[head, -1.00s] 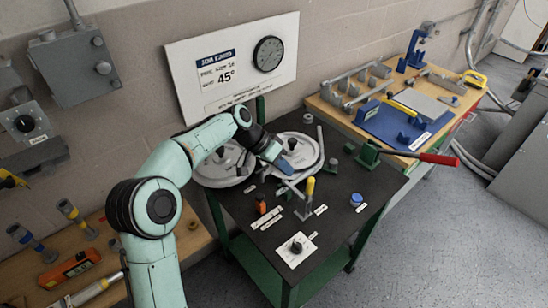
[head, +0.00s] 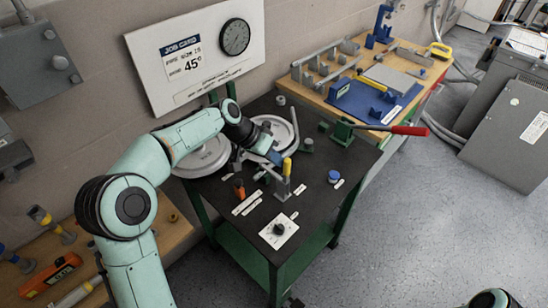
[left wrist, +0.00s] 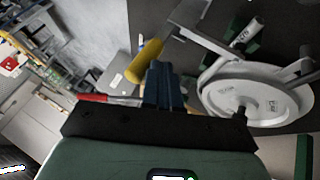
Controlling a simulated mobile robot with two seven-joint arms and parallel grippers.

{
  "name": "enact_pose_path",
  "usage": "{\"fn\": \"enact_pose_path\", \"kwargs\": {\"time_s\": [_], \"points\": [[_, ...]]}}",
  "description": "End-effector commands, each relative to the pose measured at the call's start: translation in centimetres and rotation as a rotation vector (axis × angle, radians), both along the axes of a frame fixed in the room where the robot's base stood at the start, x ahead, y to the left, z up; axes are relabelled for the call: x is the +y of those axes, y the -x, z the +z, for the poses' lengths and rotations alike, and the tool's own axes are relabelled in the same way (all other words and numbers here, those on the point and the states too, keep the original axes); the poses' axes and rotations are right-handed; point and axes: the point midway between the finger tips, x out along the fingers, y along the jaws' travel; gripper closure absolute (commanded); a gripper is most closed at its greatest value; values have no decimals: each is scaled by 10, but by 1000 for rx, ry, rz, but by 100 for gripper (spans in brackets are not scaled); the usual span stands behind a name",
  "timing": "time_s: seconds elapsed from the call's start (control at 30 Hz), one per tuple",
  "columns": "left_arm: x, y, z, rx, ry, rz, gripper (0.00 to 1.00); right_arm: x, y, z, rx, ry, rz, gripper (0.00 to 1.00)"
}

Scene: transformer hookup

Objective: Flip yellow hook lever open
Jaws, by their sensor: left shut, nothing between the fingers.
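The yellow hook lever (head: 287,166) stands upright on a grey bracket (head: 283,187) on the dark bench top. In the left wrist view, its yellow grip (left wrist: 146,60) is just beyond and left of my fingertips. My left gripper (head: 275,158) is at the lever's left side, close to its upper part. Its blue fingers (left wrist: 160,80) are shut together with nothing between them. I cannot tell whether they touch the lever. The bender's round grey discs (head: 205,158) lie behind and left of the gripper; one disc (left wrist: 255,95) also shows in the left wrist view.
A red-handled lever (head: 408,130) reaches out over the right bench edge. An orange-and-black item (head: 239,188), a blue cap (head: 334,176) and a dial plate (head: 279,231) sit on the bench top. A job card board (head: 200,55) stands behind.

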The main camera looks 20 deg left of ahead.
Motion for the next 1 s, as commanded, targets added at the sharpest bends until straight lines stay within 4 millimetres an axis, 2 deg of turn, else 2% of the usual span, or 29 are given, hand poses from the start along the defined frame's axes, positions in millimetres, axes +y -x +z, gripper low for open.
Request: {"fn": "enact_pose_path", "kwargs": {"time_s": [0.63,1.0], "points": [[-16,6,2,-42,-123,-8,100,0,8,-11,9,0,0,57],[-46,17,0,-139,-388,-15,100,0,22,-36,25,0,0,57]]}}
